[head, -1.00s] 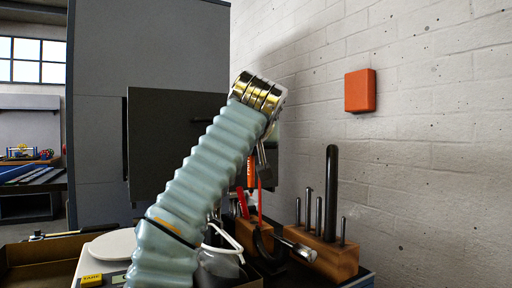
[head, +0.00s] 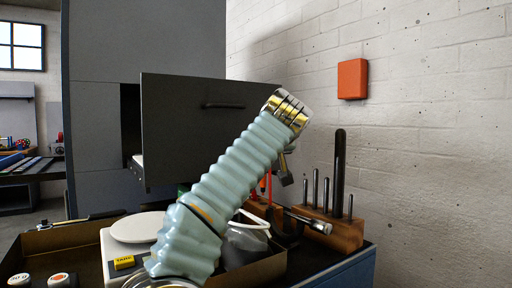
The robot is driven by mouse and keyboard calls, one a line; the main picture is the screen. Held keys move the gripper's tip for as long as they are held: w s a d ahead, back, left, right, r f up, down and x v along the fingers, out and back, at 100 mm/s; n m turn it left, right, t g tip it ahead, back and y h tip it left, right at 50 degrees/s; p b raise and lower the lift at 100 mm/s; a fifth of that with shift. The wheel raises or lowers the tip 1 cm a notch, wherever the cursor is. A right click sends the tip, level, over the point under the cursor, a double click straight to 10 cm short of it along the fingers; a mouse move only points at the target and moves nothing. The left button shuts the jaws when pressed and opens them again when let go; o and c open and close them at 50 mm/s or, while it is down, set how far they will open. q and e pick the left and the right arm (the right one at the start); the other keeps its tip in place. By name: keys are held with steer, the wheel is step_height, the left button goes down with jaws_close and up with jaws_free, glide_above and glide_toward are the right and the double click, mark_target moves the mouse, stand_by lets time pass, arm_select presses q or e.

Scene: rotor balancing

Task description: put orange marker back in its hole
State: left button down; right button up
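My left arm crosses the middle of the head view, and its wrist hides much of what is behind it. My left gripper (head: 286,167) hangs below the metal wrist, small and dark, partly covered by the arm. I cannot tell whether its fingers are open or shut, or whether they hold anything. I cannot make out the orange marker clearly. Thin red-orange parts (head: 269,185) show just below and left of the gripper, among items by a wooden block, but I cannot tell what they belong to. No marker hole can be made out. My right gripper is not in view.
A wooden block (head: 348,236) with several upright dark pins stands right of the gripper. A white scale (head: 117,256) and a brown tray (head: 50,240) are at left. A dark panel with a handle (head: 222,105) stands behind the arm. A brick wall is at right.

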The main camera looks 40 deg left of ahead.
arm_select(q)
steer(key=shift+d+f, duration=0.15)
steer(key=shift+f, duration=0.1)
stand_by(0.4)
steer(key=shift+f+b, duration=0.2)
steer(key=shift+b, duration=0.2)
steer(key=shift+f, duration=0.15)
steer(key=c, duration=1)
jaws_free()
